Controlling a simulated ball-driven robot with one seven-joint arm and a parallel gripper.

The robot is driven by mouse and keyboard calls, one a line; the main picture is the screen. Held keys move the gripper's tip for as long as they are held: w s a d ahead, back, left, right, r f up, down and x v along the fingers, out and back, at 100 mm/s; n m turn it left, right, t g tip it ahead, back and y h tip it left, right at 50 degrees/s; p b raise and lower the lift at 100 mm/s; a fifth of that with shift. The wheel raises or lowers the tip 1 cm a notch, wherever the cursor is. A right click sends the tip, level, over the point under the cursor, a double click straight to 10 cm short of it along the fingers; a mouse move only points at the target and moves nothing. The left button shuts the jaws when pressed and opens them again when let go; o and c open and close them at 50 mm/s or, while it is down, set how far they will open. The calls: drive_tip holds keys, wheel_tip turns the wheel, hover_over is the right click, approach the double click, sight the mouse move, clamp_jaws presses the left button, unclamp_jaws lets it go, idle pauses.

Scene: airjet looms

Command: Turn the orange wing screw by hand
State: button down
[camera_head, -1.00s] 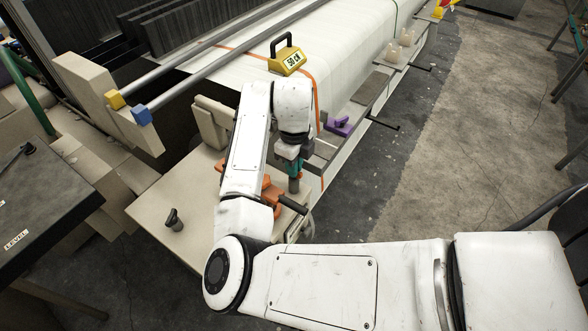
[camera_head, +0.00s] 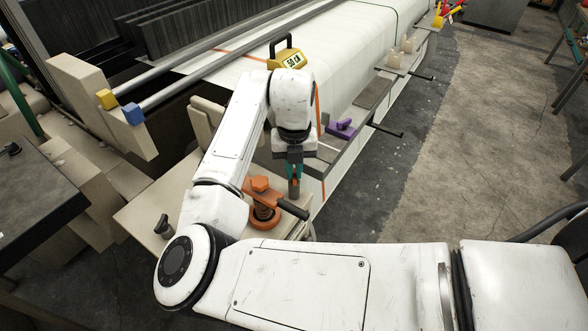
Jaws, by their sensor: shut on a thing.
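The orange wing screw (camera_head: 262,185) stands upright on the corner of the beige machine ledge, with a round orange foot and a bar ending in a black grip (camera_head: 293,208). My gripper (camera_head: 294,190), grey and teal, points down at the right side of the screw, by the bar near the black grip. It is shut on the wing screw, though the exact contact is small and hard to see. My white arm passes left of the screw and in front of it, hiding part of the ledge.
A yellow block with a black handle (camera_head: 287,57) sits on the white cloth roll (camera_head: 335,55) behind my arm. A purple clamp (camera_head: 341,128) is on the rail to the right. A black knob (camera_head: 164,227) stands on the ledge at left.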

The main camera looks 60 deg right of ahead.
drive_tip(key=c, duration=1.3)
unclamp_jaws()
drive_tip(key=shift+o, duration=0.2)
drive_tip(key=shift+r+p, duration=0.75)
drive_tip(key=shift+r, duration=0.3)
